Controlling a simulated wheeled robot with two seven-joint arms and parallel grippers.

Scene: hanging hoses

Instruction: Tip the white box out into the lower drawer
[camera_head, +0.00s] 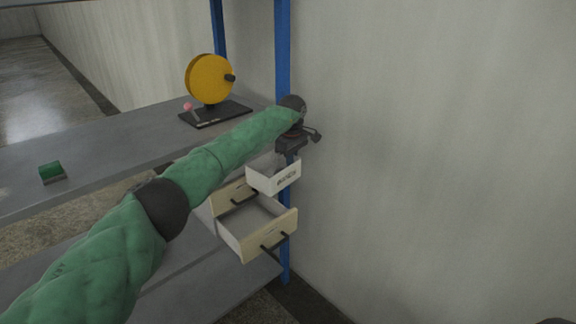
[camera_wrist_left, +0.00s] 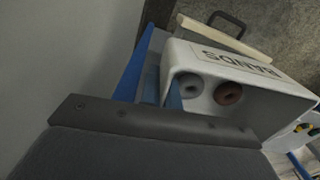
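The white box (camera_head: 275,178) is up at the right end of the drawer unit, above the open lower drawer (camera_head: 262,228). My left gripper (camera_head: 292,146) is right over the box's back edge and appears shut on it, though its fingertips are hidden. In the left wrist view the white box (camera_wrist_left: 245,88) shows a BANDS label. Two ring-shaped pieces lie inside it, one grey (camera_wrist_left: 191,86) and one brown (camera_wrist_left: 227,93). The lower drawer is pulled out and its visible floor looks bare.
The upper drawer (camera_head: 232,196) is behind the box, partly hidden. A blue post (camera_head: 283,60) stands close behind my left gripper, with a bare wall to the right. A yellow disc on a stand (camera_head: 209,79) and a green box (camera_head: 52,172) are on the upper shelf.

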